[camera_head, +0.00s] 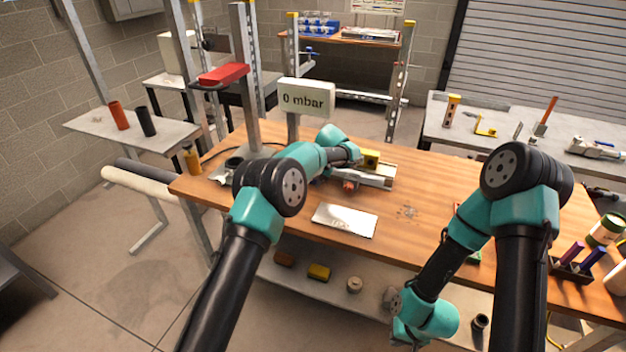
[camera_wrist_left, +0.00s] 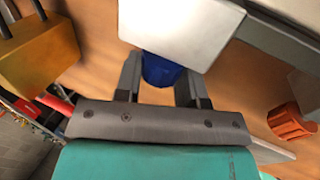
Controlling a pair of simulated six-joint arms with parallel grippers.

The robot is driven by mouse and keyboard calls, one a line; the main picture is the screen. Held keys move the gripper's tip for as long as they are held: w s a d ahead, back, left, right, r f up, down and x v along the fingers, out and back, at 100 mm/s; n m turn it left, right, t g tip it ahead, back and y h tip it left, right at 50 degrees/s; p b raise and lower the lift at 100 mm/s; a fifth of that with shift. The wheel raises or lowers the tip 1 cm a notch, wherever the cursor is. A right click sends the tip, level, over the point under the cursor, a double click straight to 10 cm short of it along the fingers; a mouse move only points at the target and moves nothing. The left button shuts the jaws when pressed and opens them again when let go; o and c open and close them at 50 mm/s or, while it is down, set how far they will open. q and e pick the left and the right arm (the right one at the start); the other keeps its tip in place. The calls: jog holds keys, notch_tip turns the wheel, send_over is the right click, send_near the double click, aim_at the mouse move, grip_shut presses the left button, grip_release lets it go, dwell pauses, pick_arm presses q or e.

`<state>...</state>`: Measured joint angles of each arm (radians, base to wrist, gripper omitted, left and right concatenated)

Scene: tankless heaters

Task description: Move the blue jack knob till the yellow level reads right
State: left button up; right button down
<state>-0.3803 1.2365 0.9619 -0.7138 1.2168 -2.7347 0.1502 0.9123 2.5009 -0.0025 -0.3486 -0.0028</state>
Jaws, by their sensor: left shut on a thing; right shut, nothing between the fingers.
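My left gripper (camera_wrist_left: 160,88) is shut on the blue jack knob (camera_wrist_left: 161,70), which sits between its two fingers in the left wrist view. The knob is partly hidden under a pale metal plate (camera_wrist_left: 185,25). A yellow block (camera_wrist_left: 38,58), seemingly the level, is at the upper left there; it also shows in the head view (camera_head: 370,157) on a metal fixture (camera_head: 375,178). Its reading cannot be made out. In the head view my left arm hides the knob and fingertips. My right gripper (camera_head: 403,333) hangs low in front of the bench, shut and empty, its fingers barely visible.
The wooden bench (camera_head: 430,190) has free room right of the fixture. A silver plate (camera_head: 344,220) lies in front of it. A sign (camera_head: 306,97) reads "0 mbar". An orange knob (camera_wrist_left: 290,122) is right of my left gripper. A holder with purple-handled tools (camera_head: 572,268) stands at the right.

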pick_arm(q)
jog(key=shift+y, duration=0.3)
jog(key=o, duration=0.9)
jog(key=v, duration=1.7)
jog(key=shift+s+d+r, duration=0.1)
jog(key=shift+s+r, duration=0.1)
